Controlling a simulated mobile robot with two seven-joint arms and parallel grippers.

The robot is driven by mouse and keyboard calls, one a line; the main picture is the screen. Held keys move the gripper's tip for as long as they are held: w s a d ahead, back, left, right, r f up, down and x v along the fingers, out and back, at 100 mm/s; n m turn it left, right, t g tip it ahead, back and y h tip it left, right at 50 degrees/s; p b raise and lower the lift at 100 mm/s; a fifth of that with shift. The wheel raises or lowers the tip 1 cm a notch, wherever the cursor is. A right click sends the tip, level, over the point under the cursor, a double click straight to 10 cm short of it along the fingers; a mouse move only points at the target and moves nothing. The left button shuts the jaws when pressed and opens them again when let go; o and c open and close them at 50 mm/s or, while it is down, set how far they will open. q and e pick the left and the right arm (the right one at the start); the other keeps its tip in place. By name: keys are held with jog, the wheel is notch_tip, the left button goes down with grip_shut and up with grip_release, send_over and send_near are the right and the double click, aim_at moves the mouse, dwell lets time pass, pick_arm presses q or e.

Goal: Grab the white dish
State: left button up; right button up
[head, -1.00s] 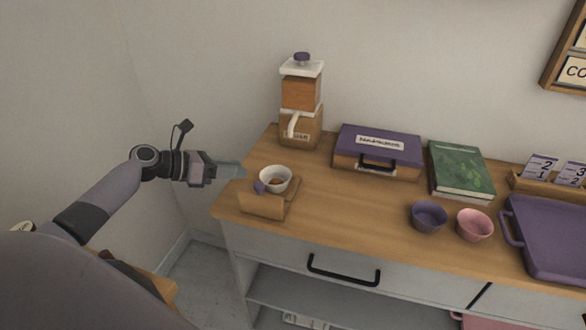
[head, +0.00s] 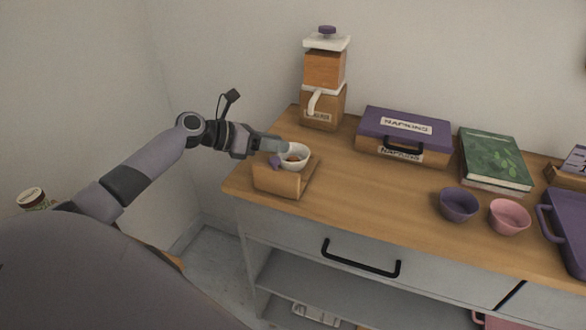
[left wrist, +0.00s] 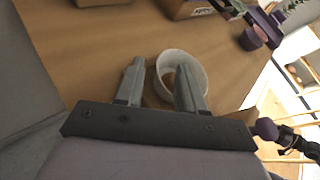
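The white dish (head: 296,153) is a small round bowl with brown contents, upright near the left end of the wooden counter. It also shows in the left wrist view (left wrist: 184,62). My left gripper (head: 283,148) reaches it from the left. In the left wrist view my left gripper (left wrist: 158,72) is open, one finger outside the dish's near-left wall and the other over its opening. The rim seems to lie between the fingers; I cannot tell whether they touch it.
A grinder (head: 324,85) and a purple napkin box (head: 405,135) stand behind. A purple cup (head: 458,204) and a pink cup (head: 509,216) are to the right. The counter middle is clear.

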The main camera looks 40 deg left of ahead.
pick_arm(q)
jog(key=shift+w+d+f, duration=0.25)
jog(key=shift+w+d, duration=0.1)
jog(key=shift+w, duration=0.2)
grip_shut()
